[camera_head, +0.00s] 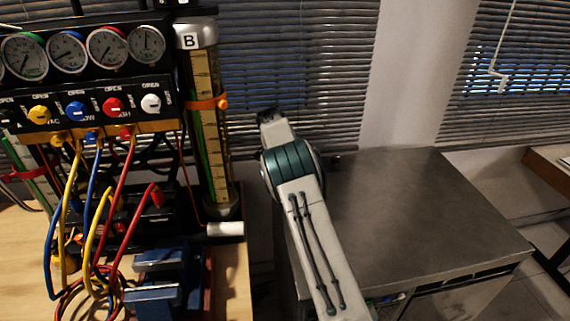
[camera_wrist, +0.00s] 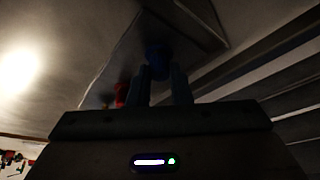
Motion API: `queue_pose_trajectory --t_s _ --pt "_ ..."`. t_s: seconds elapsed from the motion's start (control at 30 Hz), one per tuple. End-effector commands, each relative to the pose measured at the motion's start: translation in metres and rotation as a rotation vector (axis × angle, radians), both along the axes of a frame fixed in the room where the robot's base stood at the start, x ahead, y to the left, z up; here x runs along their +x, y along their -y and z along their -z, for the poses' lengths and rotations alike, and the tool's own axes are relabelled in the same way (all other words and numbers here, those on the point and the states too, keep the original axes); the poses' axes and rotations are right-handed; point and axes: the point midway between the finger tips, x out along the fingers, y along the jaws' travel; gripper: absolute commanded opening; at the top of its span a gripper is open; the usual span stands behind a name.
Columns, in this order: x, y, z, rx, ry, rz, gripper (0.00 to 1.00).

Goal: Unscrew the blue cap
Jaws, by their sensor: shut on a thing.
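In the wrist view, my gripper (camera_wrist: 160,76) has its two dark fingers close together around a small blue thing, seemingly the blue cap (camera_wrist: 157,52). The view is very dark, and I cannot tell whether the cap is still seated on anything. In the head view I cannot make out my gripper or the held cap; my arm (camera_head: 290,170) reaches up the middle, right of the gauge rig. A blue knob (camera_head: 75,109) sits on the rig's panel, between a yellow knob (camera_head: 39,114) and a red knob (camera_head: 112,107).
Several round gauges (camera_head: 68,52) line the rig's top. Yellow, blue and red hoses (camera_head: 124,200) loop below the panel. A cylinder marked B (camera_head: 207,130) stands right of them. A blue vise (camera_head: 157,280) is on the wooden bench. A grey cabinet top (camera_head: 400,210) is clear. A red thing (camera_wrist: 121,95) is left of my fingers.

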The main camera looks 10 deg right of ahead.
Motion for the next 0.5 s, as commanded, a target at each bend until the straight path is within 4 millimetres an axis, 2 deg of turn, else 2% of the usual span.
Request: queue_pose_trajectory --t_s 0.03,0.33,0.5 --pt "-0.0028 0.0057 0.0044 -0.005 -0.01 -0.02 0.0" --pt "-0.0035 0.0066 0.0048 -0.004 -0.014 -0.232 0.0" --pt "-0.0033 0.0054 0.0043 -0.006 -0.015 -0.287 0.0"
